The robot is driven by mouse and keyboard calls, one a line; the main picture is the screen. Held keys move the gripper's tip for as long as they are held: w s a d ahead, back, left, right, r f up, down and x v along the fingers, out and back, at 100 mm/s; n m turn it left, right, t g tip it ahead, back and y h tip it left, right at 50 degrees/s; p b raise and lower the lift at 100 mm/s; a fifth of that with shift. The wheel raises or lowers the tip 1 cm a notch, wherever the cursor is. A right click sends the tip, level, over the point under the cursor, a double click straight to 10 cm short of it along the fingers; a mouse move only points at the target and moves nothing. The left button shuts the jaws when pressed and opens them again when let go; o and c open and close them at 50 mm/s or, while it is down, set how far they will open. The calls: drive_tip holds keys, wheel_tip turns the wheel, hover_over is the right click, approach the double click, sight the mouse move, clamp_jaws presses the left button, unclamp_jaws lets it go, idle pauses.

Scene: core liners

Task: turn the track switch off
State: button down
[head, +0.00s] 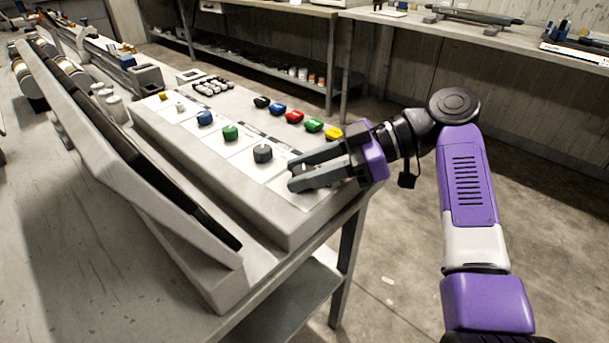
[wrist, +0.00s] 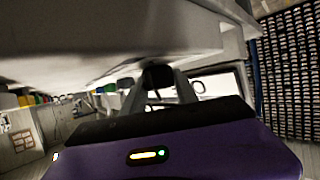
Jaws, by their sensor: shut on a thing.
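My gripper (head: 293,173) reaches in from the right over the near right end of the sloped control panel (head: 190,170). In the wrist view a dark knob (wrist: 157,76) sits between the fingertips, and my gripper (wrist: 157,88) is shut on it. In the head view the fingers hide most of what they hold. A grey knob (head: 263,153) stands free just beyond the fingertips, apart from them. I cannot read the labels, so I cannot tell which knob is the track switch or how it is set.
Beyond the grey knob stand a green knob (head: 230,132) and a blue knob (head: 205,118). A back row has a red knob (head: 294,117) and a yellow knob (head: 333,133) close to my wrist. A tilted screen (head: 130,150) rises on the left. Open floor lies right of the bench.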

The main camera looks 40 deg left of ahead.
drive_tip(key=shift+f, duration=0.15)
drive_tip(key=c, duration=0.9)
unclamp_jaws()
drive_tip(key=shift+c, duration=0.2)
drive_tip(key=v, duration=0.7)
drive_tip(key=shift+w+d+r, duration=0.2)
drive_tip(key=shift+d+r, duration=0.05)
